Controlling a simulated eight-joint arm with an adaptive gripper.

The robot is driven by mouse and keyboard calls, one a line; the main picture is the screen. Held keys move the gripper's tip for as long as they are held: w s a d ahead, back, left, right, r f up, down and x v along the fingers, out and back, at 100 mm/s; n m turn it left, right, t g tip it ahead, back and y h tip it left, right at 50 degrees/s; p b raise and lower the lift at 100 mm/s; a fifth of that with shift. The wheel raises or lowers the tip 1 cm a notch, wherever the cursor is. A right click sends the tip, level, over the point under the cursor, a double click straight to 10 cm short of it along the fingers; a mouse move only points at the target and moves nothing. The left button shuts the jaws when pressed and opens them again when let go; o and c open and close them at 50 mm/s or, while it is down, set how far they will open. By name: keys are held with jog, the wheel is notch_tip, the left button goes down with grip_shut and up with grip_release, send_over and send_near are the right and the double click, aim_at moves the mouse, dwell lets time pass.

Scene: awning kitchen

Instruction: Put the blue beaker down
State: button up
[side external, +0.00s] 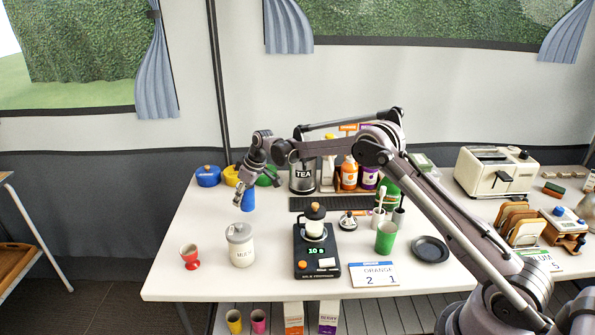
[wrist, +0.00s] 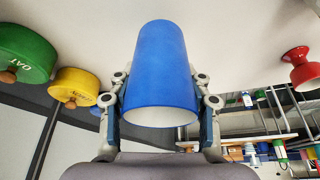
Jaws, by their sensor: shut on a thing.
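The blue beaker (side external: 248,200) is at the back left of the white table in the side view, and it fills the middle of the wrist view (wrist: 160,70). My gripper (side external: 241,194) is shut on it, with one finger on each side of its wall in the wrist view (wrist: 160,92). The beaker looks upright with its mouth up. Its base is at or just above the table top; I cannot tell whether it touches. Part of its upper side is hidden by the gripper in the side view.
Blue (side external: 208,176), yellow (side external: 232,175) and green (side external: 268,177) lidded pots stand behind the beaker. A black scale (side external: 317,262) is to the right. Table left of the beaker is clear.

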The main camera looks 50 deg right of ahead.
aim_at(244, 204)
jog(key=shift+f, duration=1.9)
jog(key=shift+f, duration=0.1)
jog(key=o, duration=1.2)
